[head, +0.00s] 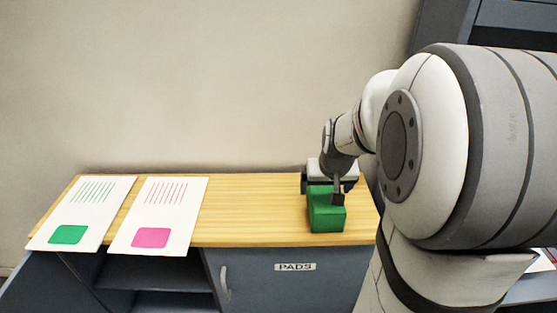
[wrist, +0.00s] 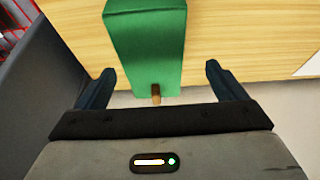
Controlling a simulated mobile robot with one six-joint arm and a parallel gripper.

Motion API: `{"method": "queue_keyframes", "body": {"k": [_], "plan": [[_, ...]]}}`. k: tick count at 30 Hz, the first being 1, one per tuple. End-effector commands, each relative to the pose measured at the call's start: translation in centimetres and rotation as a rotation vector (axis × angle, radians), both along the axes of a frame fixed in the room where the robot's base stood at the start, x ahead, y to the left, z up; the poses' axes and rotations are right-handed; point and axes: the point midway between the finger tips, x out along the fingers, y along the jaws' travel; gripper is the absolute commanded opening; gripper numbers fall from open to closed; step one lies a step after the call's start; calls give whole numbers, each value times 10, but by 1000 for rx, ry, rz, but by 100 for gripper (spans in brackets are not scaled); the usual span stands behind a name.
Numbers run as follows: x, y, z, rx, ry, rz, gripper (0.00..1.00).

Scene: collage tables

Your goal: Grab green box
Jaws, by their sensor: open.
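The green box (head: 327,216) stands on the wooden tabletop near its front right edge in the head view. In the wrist view the green box (wrist: 147,45) fills the upper middle, with a small brown peg-like piece at its lower end. My gripper (head: 325,190) is over the box in the head view and hides part of its top. In the wrist view my gripper (wrist: 155,82) is open, with one finger to the left and one to the right of the box's line. Both fingers look apart from the box.
Two white sheets, one with a green patch (head: 92,202) and one with a pink patch (head: 167,205), lie on the table's left side. The tabletop (head: 250,212) between them and the box is clear. A grey cabinet labelled PADS (head: 280,285) is below.

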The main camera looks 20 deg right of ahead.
Motion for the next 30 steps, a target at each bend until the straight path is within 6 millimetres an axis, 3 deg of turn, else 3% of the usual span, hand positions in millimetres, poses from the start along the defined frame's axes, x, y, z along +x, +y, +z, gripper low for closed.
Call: {"method": "queue_keyframes", "body": {"k": [3,18,28,30], "plan": [[9,-11,-14,-3,-8,-17,100],[31,-20,-71,-3,-6,-18,100],[34,-22,-78,-6,-9,-19,100],[34,-22,-78,-6,-9,-19,95]]}}
